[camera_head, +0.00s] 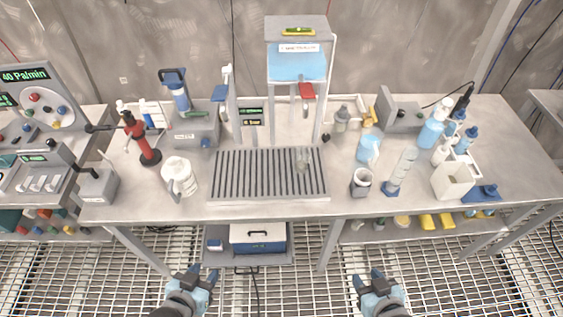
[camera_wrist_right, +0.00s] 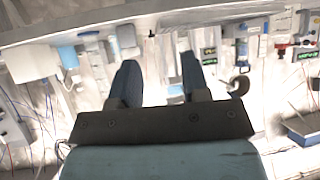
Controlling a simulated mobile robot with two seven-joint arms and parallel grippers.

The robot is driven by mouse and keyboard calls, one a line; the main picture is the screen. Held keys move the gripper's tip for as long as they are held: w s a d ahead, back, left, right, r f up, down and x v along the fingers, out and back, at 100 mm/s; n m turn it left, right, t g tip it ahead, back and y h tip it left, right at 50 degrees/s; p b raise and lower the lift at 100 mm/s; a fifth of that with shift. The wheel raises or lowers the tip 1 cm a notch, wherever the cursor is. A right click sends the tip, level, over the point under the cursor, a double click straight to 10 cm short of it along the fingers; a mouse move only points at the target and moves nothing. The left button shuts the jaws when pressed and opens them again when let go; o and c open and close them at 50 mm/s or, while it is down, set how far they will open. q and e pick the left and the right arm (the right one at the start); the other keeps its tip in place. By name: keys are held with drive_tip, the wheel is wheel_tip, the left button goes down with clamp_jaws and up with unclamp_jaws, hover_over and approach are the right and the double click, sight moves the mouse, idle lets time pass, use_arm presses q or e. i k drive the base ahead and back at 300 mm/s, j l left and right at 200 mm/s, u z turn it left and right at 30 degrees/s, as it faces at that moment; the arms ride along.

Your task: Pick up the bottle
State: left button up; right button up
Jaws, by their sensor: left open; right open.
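Several bottles stand on the steel bench; I cannot tell which one the task means. A blue and white bottle (camera_head: 432,132) stands at the right, with a smaller blue bottle (camera_head: 466,141) beside it. A small grey-capped bottle (camera_head: 342,118) stands right of the dispenser. A small clear vessel (camera_head: 303,160) is on the slotted drip tray (camera_head: 230,178). My left gripper (camera_head: 195,279) is open and empty, in front of and below the bench edge. My right gripper (camera_head: 369,280) is likewise open and empty; its spread fingers show in the right wrist view (camera_wrist_right: 160,84).
The bench (camera_head: 225,210) also holds a white jug (camera_head: 180,176), a red stand (camera_head: 146,148), a cup (camera_head: 361,182), a cylinder (camera_head: 402,168) and a white holder (camera_head: 453,181). A shelf with a blue and white box (camera_head: 258,237) is below. The front bench strip is mostly clear.

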sight(301, 160)
drive_tip(key=j, duration=1.1)
drive_tip(key=i+j, duration=0.35)
drive_tip(key=j, duration=0.15)
